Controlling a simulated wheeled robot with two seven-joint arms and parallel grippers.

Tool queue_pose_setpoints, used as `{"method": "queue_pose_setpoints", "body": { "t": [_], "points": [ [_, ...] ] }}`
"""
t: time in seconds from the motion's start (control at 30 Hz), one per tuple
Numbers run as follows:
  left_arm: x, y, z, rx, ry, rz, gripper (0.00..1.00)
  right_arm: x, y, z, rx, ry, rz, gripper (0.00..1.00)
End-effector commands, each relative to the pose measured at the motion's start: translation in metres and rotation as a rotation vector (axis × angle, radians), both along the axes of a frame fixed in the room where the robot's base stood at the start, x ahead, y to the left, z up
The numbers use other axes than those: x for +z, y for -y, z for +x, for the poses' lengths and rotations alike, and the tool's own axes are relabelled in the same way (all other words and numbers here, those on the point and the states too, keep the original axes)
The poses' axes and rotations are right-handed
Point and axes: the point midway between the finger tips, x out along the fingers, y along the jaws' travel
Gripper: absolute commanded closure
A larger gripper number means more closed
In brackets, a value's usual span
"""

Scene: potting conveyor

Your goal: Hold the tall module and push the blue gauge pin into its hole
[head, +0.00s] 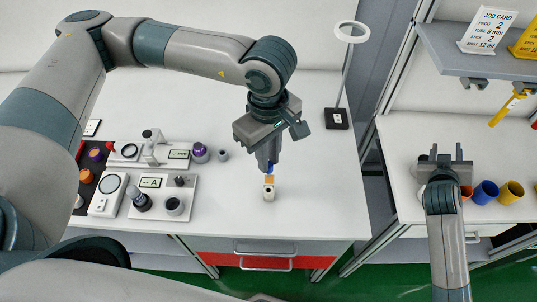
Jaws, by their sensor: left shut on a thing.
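I cannot tell whether the pin's tip touches the module; the hole is hidden. My right gripper (446,155) is over the right bench, far from the module, with its fingers apart and nothing visible between them.
Left of the module are white instrument plates (157,208), a purple-topped jar (200,153) and a small grey cup (223,155). A ring lamp (337,118) stands behind right. Blue (485,192) and yellow (511,192) cups sit beside my right gripper. A gap separates the tables.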

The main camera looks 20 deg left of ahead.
Motion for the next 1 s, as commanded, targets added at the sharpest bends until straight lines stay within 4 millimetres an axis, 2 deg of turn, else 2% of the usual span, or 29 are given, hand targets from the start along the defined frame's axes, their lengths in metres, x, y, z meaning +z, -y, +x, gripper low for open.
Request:
{"method": "queue_pose_setpoints", "body": {
  "t": [0.03, 0.2, 0.5, 0.8, 1.0],
  "points": [
    [0.000, 0.000, 0.000, 0.000, 0.000, 0.000, 1.00, -0.011, -0.019, -0.008, 0.012, -0.010, 0.010, 0.61],
    [0.000, 0.000, 0.000, 0.000, 0.000, 0.000, 1.00, -0.038, -0.076, -0.037, 0.056, -0.026, 0.045, 0.61],
    [0.000, 0.000, 0.000, 0.000, 0.000, 0.000, 1.00, -0.074, -0.176, -0.101, 0.141, -0.050, 0.126, 0.61],
    [0.000, 0.000, 0.000, 0.000, 0.000, 0.000, 1.00, -0.090, -0.273, -0.175, 0.220, -0.068, 0.240, 0.61],
    [0.000, 0.000, 0.000, 0.000, 0.000, 0.000, 1.00, -0.088, -0.334, -0.230, 0.268, -0.077, 0.332, 0.61]
  ]
}}
